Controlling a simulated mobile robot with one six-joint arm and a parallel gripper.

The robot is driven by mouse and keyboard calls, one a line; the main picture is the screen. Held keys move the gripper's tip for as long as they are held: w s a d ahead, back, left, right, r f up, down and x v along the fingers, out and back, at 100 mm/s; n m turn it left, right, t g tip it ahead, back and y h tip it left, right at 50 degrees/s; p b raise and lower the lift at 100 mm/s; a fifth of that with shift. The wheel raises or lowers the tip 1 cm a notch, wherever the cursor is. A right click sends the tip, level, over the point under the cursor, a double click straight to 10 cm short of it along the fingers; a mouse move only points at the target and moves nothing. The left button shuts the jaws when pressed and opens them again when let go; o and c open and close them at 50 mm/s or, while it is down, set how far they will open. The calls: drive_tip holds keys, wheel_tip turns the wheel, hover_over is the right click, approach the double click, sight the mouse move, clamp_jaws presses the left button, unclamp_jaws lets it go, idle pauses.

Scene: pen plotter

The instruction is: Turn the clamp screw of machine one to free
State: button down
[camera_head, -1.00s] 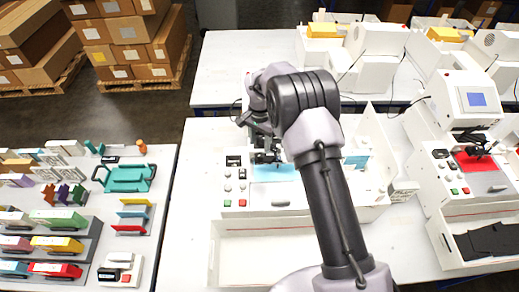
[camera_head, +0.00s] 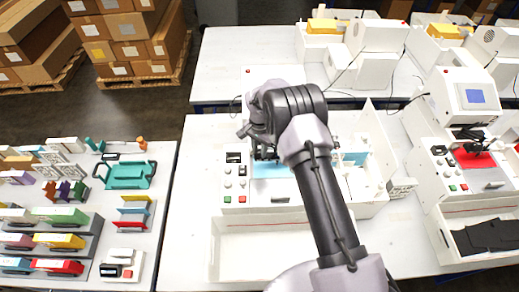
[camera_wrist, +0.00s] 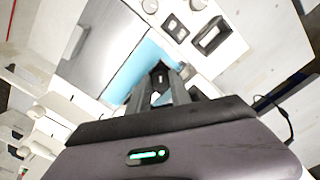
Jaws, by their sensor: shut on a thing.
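Machine one (camera_head: 235,190) is the white plotter in the middle of the table, with a light blue sheet (camera_head: 275,170) on its bed. My gripper (camera_head: 264,154) is low over the back of that sheet, partly covered by my own wrist in the head view. In the wrist view my gripper (camera_wrist: 172,88) has its two fingers close around a small dark part (camera_wrist: 160,73) above the blue sheet, which looks like the clamp screw. The fingers hide most of it, so its turn angle cannot be told.
Machine two (camera_head: 440,165), with a red sheet (camera_head: 473,158), stands to the right. White bin walls (camera_head: 372,125) rise close to the right of my arm. A tool table (camera_head: 150,225) with coloured items is at left. The table strip left of machine one is clear.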

drive_tip(key=shift+n+b, duration=0.3)
drive_tip(key=shift+f+n+b, duration=0.15)
drive_tip(key=shift+n+b, duration=0.35)
drive_tip(key=shift+b, duration=0.1)
drive_tip(key=shift+n+b, duration=1.15)
drive_tip(key=shift+n, duration=0.05)
drive_tip(key=n+b, duration=0.2)
drive_tip(key=n, duration=0.3)
drive_tip(key=shift+d+b, duration=0.15)
drive_tip(key=shift+b, duration=0.2)
drive_tip(key=n, duration=0.5)
drive_tip(key=shift+r+n+b, duration=0.2)
drive_tip(key=shift+n+b, duration=0.2)
drive_tip(key=shift+w+n, duration=0.1)
drive_tip(key=shift+n, duration=2.5)
drive_tip(key=c, duration=1.2)
unclamp_jaws()
